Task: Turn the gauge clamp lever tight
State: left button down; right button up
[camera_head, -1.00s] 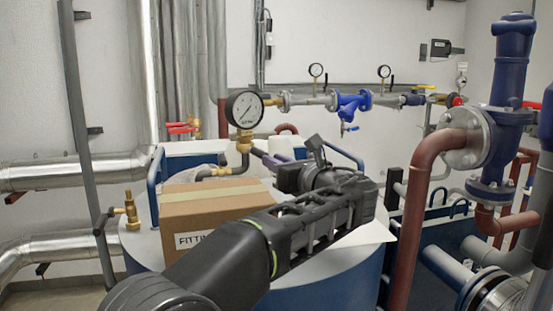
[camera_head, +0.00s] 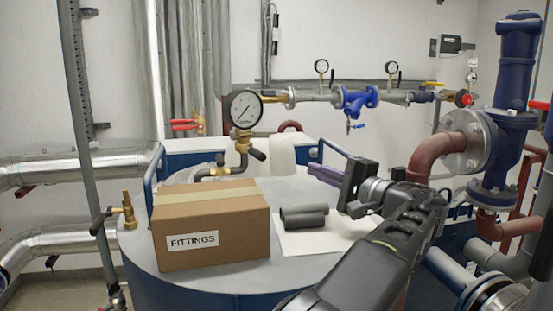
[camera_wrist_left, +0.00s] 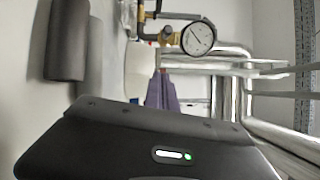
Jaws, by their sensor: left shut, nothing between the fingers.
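The round white-faced gauge (camera_head: 242,108) stands upright on a brass fitting (camera_head: 243,140) behind the box. A short dark lever (camera_head: 257,155) sticks out to the right of this fitting, tilted slightly down. The gauge also shows in the left wrist view (camera_wrist_left: 198,38), turned sideways. My left gripper (camera_head: 316,169) has purple fingers pressed together and empty. They point toward the fitting from the right, clear of the lever. The fingers also show in the left wrist view (camera_wrist_left: 160,78). My right gripper is in neither view.
A cardboard box marked FITTINGS (camera_head: 212,228) stands on the round tank top, left of my arm. Two dark cylinders (camera_head: 304,218) lie on a white sheet (camera_head: 330,238). A white roll (camera_head: 282,155) stands behind. Blue handrails edge the tank; red-brown pipework is on the right.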

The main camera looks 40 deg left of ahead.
aim_at(255, 153)
pick_arm(q)
jog(key=shift+a, duration=0.1)
jog(key=s+a+r+p, duration=0.1)
jog(key=a+p, duration=0.2)
jog(key=a, duration=0.8)
jog(key=shift+s+a, duration=0.15)
jog(key=shift+s, duration=0.15)
jog(key=shift+r, duration=0.1)
